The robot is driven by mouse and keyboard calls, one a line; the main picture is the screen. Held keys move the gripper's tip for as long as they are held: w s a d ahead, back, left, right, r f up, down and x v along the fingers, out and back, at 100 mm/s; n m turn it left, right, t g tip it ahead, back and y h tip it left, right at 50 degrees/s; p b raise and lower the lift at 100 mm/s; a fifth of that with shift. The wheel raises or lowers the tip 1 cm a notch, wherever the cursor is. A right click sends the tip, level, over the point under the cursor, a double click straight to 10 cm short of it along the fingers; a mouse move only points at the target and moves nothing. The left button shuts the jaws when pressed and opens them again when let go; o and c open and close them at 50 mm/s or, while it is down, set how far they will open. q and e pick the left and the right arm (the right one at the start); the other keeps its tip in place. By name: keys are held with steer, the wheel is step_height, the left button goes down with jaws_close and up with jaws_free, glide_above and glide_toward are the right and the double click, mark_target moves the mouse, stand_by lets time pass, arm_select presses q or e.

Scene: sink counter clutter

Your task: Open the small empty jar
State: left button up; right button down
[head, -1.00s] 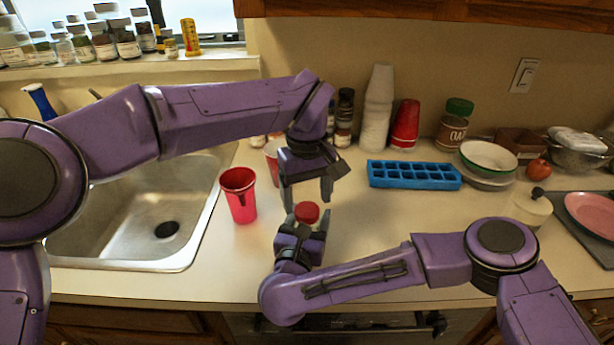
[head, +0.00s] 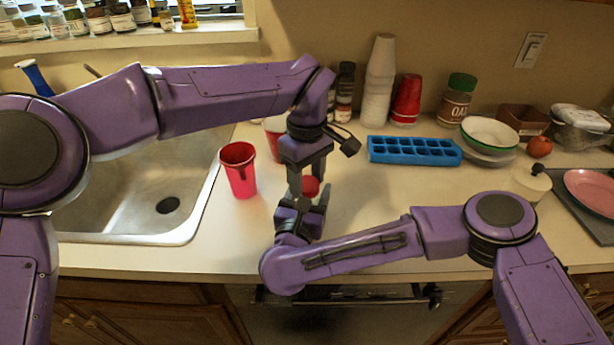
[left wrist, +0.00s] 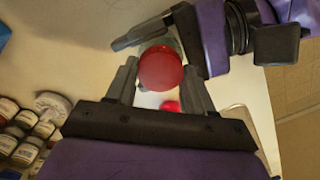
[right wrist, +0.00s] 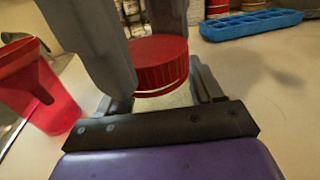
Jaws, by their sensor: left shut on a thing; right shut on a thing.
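The small jar has a red ribbed lid (right wrist: 158,66) and a clear body (right wrist: 165,98) just below it. In the head view the lid (head: 309,186) shows between my grippers. My left gripper (head: 308,185) comes down from above and is shut on the lid, its fingers on either side; the lid fills the space between them in the left wrist view (left wrist: 160,68). My right gripper (head: 312,203) is shut on the jar's body from the front. Much of the body is hidden by the fingers. The lid sits on the jar.
A red cup (head: 239,170) stands left of the jar beside the sink (head: 130,215). Another cup (head: 275,135) is behind my left gripper. A blue ice tray (head: 414,150) lies back right. Counter between the tray and my right arm is clear.

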arm_select(q)
steer(key=n, duration=3.3)
steer(key=shift+r, duration=0.1)
steer(key=n, duration=1.2)
steer(key=shift+w, duration=0.1)
steer(key=n, duration=0.5)
steer(key=shift+r, duration=0.15)
steer(key=shift+r, duration=1)
